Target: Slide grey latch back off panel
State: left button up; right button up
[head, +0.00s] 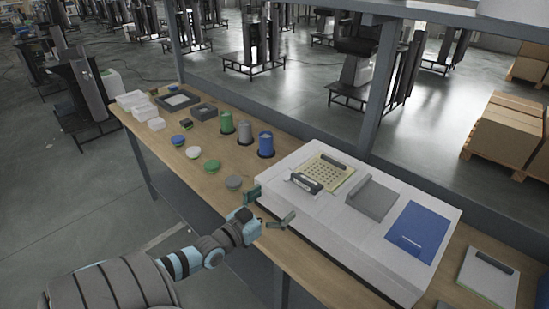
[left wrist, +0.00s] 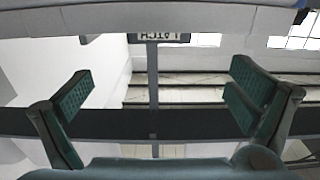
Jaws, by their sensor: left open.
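A large white fixture (head: 300,228) lies on the wooden bench. On it are a yellow perforated panel (head: 328,172), a grey plate with a raised edge (head: 372,198) and a blue panel (head: 418,228). A small dark grey block with a white label (head: 305,183) sits at the yellow panel's front edge; I cannot tell whether it is the latch itself. My left gripper (head: 270,207) is open and empty at the fixture's front left edge, apart from the block. Its fingers (left wrist: 158,95) are spread wide. My right gripper is not visible.
Green, grey and blue cylinders (head: 245,132) stand left of the fixture. Several coloured discs (head: 212,166) and trays (head: 180,101) lie farther left. A small white board (head: 488,278) lies at the right. A grey post (head: 380,85) rises behind the fixture.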

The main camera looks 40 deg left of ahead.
aim_at(302, 182)
pick_arm(q)
jog(key=shift+f, duration=0.1)
notch_tip(302, 182, down, 4)
jog(key=s+h+b, duration=0.1)
jog(key=s+b, duration=0.1)
jog(key=b, duration=0.2)
jog(key=w+r+m+b, duration=0.1)
jog(key=w+m, duration=0.4)
jog(key=m, duration=0.7)
jog(key=w+r+m+b, duration=0.1)
jog(key=w+m, duration=0.4)
jog(key=m, duration=0.7)
jog(key=w+r+m+y, duration=0.1)
jog(key=w+m, duration=0.4)
jog(key=m, duration=0.7)
jog(key=shift+r+b, duration=0.4)
jog(key=shift+r, duration=0.05)
